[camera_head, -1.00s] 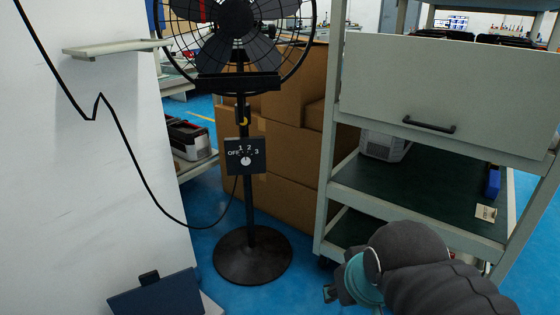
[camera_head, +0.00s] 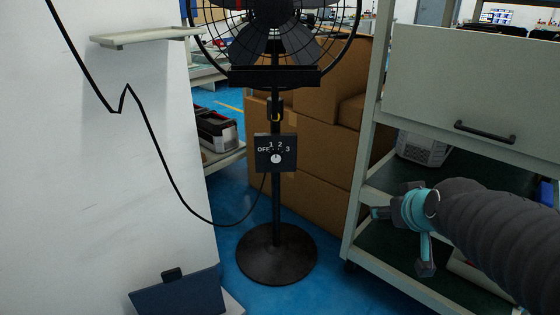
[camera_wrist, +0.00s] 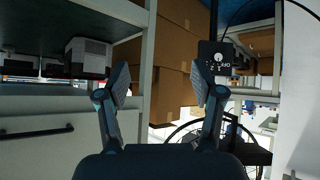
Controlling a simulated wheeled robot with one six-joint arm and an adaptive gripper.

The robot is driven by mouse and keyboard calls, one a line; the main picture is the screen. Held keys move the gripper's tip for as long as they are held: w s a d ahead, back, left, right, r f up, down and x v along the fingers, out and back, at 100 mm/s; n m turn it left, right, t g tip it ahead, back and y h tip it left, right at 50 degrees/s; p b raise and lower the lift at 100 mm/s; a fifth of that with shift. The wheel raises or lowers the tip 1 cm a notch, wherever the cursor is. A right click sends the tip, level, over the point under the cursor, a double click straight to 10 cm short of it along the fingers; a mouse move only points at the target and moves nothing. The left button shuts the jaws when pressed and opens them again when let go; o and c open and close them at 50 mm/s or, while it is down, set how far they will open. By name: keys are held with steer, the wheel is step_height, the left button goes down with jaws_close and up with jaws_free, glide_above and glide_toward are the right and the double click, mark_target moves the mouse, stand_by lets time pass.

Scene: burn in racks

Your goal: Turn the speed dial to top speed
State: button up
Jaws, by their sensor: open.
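The black control box (camera_head: 264,140) is fixed to the post of the black floor fan (camera_head: 276,190). Its round white speed dial (camera_head: 276,159) sits below the marks OFF, 1, 2 and 3. The dial's pointer is too small to read. My gripper (camera_head: 402,240) is open and empty, right of the fan post and in front of the cart, apart from the dial. In the wrist view, which is rolled over, the box (camera_wrist: 209,68) and dial (camera_wrist: 218,57) show just beyond the right finger of my gripper (camera_wrist: 160,86). Nothing is between the fingers.
A grey shelf cart (camera_head: 362,190) stands close at the right, beside my arm. Cardboard boxes (camera_head: 315,170) are stacked behind the fan. A black cable (camera_head: 165,165) hangs along the white wall panel at left. A dark blue case (camera_head: 180,295) lies low in front.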

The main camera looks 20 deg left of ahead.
steer(key=w+a+f+n+t+y, duration=0.1)
steer(key=w+a+n+t+y, duration=0.15)
steer(key=w+a, duration=0.75)
steer(key=n+t, duration=0.5)
glide_toward(275, 159)
steer(key=x, duration=0.8)
steer(key=shift+w+a+r, duration=0.1)
steer(key=shift+w, duration=0.3)
steer(key=c, duration=1.1)
